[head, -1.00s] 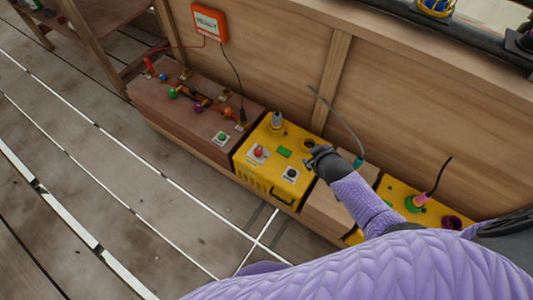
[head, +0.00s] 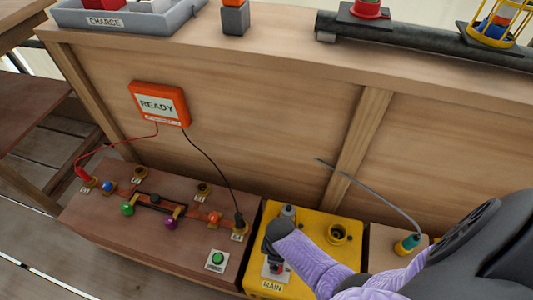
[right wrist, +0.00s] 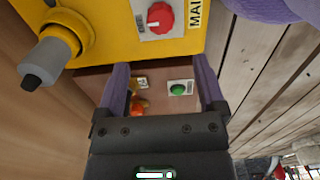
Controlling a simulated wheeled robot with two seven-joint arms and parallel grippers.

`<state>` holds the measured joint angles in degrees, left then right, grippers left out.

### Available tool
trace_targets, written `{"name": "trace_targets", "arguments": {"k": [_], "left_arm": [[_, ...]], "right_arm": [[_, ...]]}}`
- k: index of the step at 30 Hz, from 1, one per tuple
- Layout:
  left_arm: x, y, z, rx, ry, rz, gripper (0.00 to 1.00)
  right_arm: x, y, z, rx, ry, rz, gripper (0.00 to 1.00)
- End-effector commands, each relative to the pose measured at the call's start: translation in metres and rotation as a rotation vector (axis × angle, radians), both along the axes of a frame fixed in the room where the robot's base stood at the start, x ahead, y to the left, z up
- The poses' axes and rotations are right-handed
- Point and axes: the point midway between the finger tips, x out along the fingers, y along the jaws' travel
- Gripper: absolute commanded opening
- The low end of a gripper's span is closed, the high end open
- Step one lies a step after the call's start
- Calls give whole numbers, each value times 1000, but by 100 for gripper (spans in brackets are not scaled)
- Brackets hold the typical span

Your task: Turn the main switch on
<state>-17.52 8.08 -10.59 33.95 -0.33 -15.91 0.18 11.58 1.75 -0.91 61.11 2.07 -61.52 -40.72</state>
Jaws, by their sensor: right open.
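The main switch is a red knob (right wrist: 160,17) on a white plate on the yellow box (right wrist: 110,40), with part of its "MAIN" label beside it in the right wrist view. In the head view the yellow box (head: 347,220) carries the "MAIN" label at its front, and the knob is mostly hidden behind my right gripper (head: 276,248). In the right wrist view my right gripper (right wrist: 162,66) is open, with nothing between its two purple fingers. The knob lies beyond the fingertips, apart from them. My left gripper is not in view.
A brown box with a green button (head: 217,259) and coloured knobs stands left of the yellow box. An orange "READY" display (head: 159,103) hangs on the wooden panel, with red and black leads. A grey connector (right wrist: 45,62) stands on the yellow box. A grey cable (head: 375,185) rises at right.

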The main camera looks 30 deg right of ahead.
Motion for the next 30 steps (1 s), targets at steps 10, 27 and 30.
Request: {"name": "trace_targets", "arguments": {"k": [10,27,30], "left_arm": [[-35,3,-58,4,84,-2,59],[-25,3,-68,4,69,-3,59],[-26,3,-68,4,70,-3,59]], "right_arm": [[-3,0,-84,1,7,-2,89],[1,0,-92,0,-6,-2,42],[1,0,-92,-1,-5,-2,21]]}}
